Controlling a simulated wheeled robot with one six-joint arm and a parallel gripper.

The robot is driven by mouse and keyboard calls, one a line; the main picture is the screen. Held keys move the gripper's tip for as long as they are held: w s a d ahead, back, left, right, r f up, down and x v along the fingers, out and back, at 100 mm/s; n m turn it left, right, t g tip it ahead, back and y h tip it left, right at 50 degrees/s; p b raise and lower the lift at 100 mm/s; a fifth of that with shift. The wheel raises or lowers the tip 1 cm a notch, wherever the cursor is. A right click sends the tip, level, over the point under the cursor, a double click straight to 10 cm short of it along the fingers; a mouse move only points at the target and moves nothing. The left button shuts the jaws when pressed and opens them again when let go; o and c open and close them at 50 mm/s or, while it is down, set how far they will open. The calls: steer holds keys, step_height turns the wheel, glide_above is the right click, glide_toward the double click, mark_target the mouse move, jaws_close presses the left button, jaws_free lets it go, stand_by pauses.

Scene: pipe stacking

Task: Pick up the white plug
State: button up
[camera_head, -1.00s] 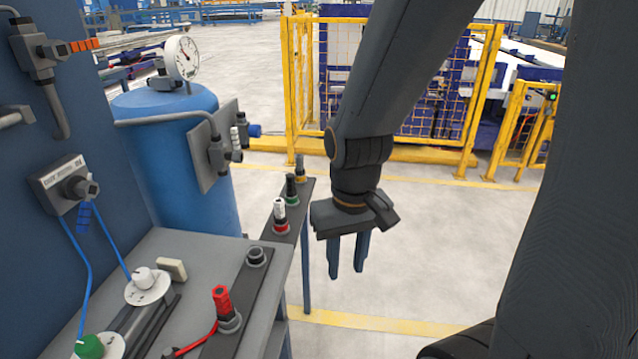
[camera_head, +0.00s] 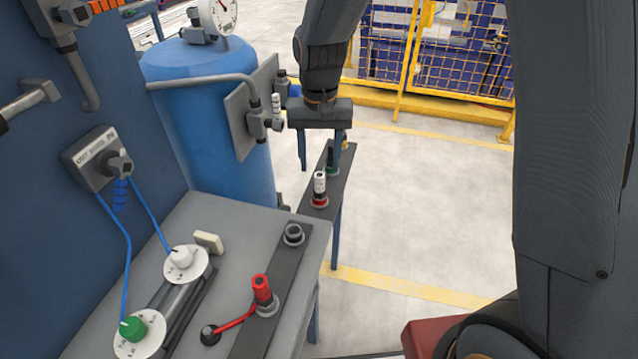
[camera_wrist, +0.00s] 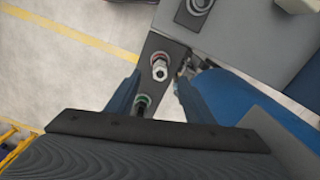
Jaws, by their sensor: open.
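The white plug (camera_head: 320,184) stands upright in a red-ringed socket on the narrow dark rail (camera_head: 316,213). In the wrist view the white plug (camera_wrist: 159,71) shows between and just past the fingertips. My gripper (camera_head: 320,166) points down with its two blue fingers apart and nothing held. In the head view it hangs above and behind the white plug, near the green plug (camera_head: 332,160), which is partly hidden by the right finger. The wrist view also shows my gripper (camera_wrist: 157,84) over the rail, apart from the white plug.
A grey bench (camera_head: 225,260) in front holds a red plug (camera_head: 262,290), an empty socket (camera_head: 293,235) and white round connectors (camera_head: 186,263). A blue tank (camera_head: 205,120) with pipe and valve stands left of my gripper. The floor to the right is clear.

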mark_target(320, 175)
steer(key=shift+s+f+p, duration=0.1)
steer(key=shift+f+p, duration=0.95)
steer(key=shift+f, duration=2.8)
jaws_close()
